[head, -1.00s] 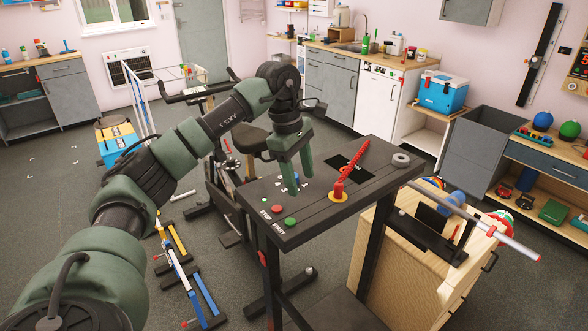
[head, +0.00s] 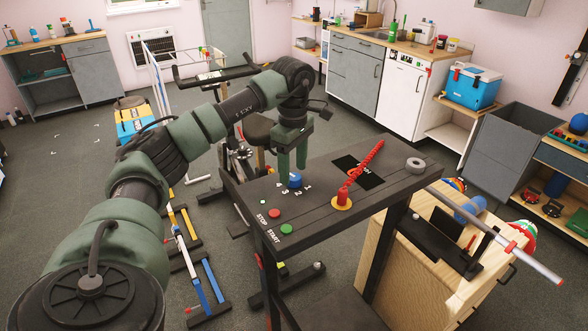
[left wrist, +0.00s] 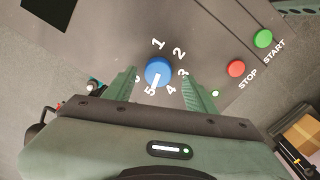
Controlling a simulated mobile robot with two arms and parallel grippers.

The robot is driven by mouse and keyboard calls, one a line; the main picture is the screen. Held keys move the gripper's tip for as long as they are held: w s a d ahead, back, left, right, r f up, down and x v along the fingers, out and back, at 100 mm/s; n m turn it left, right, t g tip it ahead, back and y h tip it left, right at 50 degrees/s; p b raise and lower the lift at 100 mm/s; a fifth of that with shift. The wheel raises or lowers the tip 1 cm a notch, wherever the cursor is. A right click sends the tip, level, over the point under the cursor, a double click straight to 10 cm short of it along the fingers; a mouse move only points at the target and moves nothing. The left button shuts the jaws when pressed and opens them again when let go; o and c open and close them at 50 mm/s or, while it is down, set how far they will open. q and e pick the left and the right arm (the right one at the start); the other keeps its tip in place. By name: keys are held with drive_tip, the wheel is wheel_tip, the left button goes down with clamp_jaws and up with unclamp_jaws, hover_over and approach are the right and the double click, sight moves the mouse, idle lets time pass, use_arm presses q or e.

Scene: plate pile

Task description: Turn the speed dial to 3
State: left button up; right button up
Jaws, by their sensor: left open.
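The speed dial is a blue round knob (head: 295,181) on the dark console top (head: 325,210). In the left wrist view the dial (left wrist: 158,72) has white digits around it, and its white mark points down, about at the 5. The 3 shows to the dial's right, near a fingertip. My left gripper (head: 293,170) is open and empty, pointing down just behind or above the dial in the head view. In the left wrist view the gripper (left wrist: 160,74) has one finger on each side of the dial, apart from it. My right gripper is not in view.
A red STOP button (head: 274,213) and green START button (head: 287,229) are at the console's near left. A grey ring (head: 415,165) lies at the far right corner.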

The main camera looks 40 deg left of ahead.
use_arm(q)
drive_tip(key=shift+w+f, duration=0.1)
drive_tip(key=shift+f, duration=0.45)
drive_tip(key=shift+w+f, duration=0.1)
drive_tip(key=shift+f, duration=0.25)
clamp_jaws()
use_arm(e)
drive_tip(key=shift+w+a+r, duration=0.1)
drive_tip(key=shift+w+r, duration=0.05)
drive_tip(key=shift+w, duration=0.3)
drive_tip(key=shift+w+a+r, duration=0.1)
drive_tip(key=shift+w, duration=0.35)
